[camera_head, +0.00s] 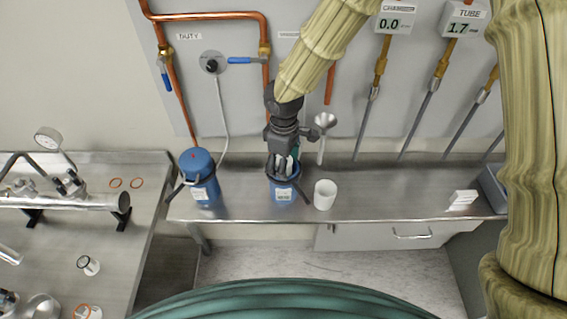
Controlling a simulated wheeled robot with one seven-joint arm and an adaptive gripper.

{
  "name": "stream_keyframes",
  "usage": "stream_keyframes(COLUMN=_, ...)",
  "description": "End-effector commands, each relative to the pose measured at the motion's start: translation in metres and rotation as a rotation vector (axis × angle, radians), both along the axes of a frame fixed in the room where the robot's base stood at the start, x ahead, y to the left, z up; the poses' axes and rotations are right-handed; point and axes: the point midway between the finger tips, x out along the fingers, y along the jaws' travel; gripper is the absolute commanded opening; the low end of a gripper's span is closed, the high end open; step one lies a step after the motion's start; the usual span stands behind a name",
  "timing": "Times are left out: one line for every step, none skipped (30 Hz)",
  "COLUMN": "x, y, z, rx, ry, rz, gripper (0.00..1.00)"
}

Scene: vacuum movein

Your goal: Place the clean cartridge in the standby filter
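My gripper (283,164) points down into the mouth of an open blue filter housing (284,192) on the steel bench, under a partly hidden wall label. The fingers hide most of the opening. Something pale shows between or behind them, and a bit of teal shows beside the wrist. I cannot tell whether the fingers are shut on a cartridge. A white hollow cylinder (325,198) stands upright on the bench just right of the housing, apart from it. A second blue housing (202,178) with a blue lid stands to the left, under the DUTY label.
Copper pipes (205,16) with blue-handled valves (241,60) run on the wall behind. A pale hose (221,112) reaches the left housing. A funnel-like metal piece (326,123) stands behind. A white block (462,198) lies at right. Bench between is clear.

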Motion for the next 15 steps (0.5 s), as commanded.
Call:
stream_keyframes(x=-0.001, y=-0.001, z=-0.001, rx=-0.001, ry=0.003, rz=0.0, gripper=0.66)
stream_keyframes(x=-0.001, y=-0.001, z=-0.001, rx=-0.001, ry=0.003, rz=0.0, gripper=0.66)
stream_keyframes(x=-0.001, y=-0.001, z=0.0, rx=-0.001, ry=0.002, rz=-0.001, gripper=0.66)
stream_keyframes(x=-0.001, y=-0.001, z=0.0, rx=-0.001, ry=0.002, rz=-0.001, gripper=0.66)
stream_keyframes(x=-0.001, y=-0.001, z=0.0, rx=-0.001, ry=0.002, rz=-0.001, gripper=0.66)
stream_keyframes(x=0.0, y=-0.001, z=0.0, rx=-0.001, ry=0.001, rz=-0.001, gripper=0.66)
stream_keyframes(x=0.0, y=-0.001, z=0.001, rx=-0.001, ry=0.001, rz=-0.001, gripper=0.66)
stream_keyframes(x=0.0, y=-0.001, z=0.002, rx=-0.001, ry=0.0, rz=-0.001, gripper=0.66)
stream_keyframes(x=0.0, y=-0.001, z=0.004, rx=-0.001, ry=0.0, rz=-0.001, gripper=0.66)
stream_keyframes(x=0.0, y=0.0, z=0.007, rx=0.0, ry=0.0, rz=-0.001, gripper=0.66)
stream_keyframes(x=0.0, y=-0.001, z=0.009, rx=0.0, ry=0.0, rz=-0.001, gripper=0.66)
stream_keyframes(x=0.001, y=-0.001, z=0.014, rx=0.001, ry=0.0, rz=-0.001, gripper=0.66)
stream_keyframes(x=0.001, y=-0.001, z=0.017, rx=0.001, ry=-0.002, rz=-0.001, gripper=0.66)
stream_keyframes(x=0.001, y=-0.001, z=0.018, rx=0.001, ry=-0.003, rz=-0.002, gripper=0.66)
stream_keyframes(x=0.001, y=-0.001, z=0.023, rx=0.001, ry=-0.003, rz=-0.003, gripper=0.66)
